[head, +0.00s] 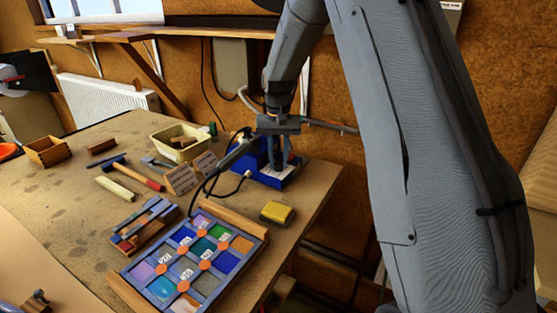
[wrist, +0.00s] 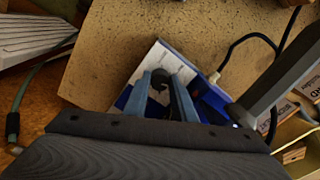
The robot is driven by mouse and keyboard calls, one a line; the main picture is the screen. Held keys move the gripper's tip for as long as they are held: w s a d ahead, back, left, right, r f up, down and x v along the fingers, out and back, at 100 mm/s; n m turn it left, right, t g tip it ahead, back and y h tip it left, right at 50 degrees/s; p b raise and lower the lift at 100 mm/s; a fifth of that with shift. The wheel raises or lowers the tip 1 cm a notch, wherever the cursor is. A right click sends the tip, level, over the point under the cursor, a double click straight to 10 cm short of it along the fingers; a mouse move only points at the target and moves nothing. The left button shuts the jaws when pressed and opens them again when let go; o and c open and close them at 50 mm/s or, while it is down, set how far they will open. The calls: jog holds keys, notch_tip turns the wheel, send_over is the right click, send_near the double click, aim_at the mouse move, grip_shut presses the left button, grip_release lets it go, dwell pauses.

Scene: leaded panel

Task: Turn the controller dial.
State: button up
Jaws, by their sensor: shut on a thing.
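The controller (head: 266,178) is a blue box with a pale front panel, standing near the table's right end. It also shows in the wrist view, where its white panel (wrist: 172,62) lies under my gripper. My gripper (head: 279,168) points down over the controller in the head view. In the wrist view its two blue-grey fingers (wrist: 160,80) close around a small dark knob, the dial (wrist: 160,77). The fingers hide most of the dial, and its setting cannot be read. A soldering iron and its cable stand beside the controller's left side.
A leaded glass panel (head: 153,268) in a wooden frame lies at the table's front. A yellow sponge-like block (head: 277,213) sits close to the controller. A cream tub (head: 181,140), labelled cards (head: 181,180) and a hammer (head: 143,177) lie to the left.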

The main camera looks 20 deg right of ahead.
aim_at(279, 162)
jog(key=shift+w+r+m, duration=0.1)
jog(key=shift+m, duration=1.4)
jog(key=o, duration=1.1)
jog(key=shift+c, duration=0.2)
jog(key=shift+r+b, duration=1.1)
jog(key=shift+r, duration=2.75)
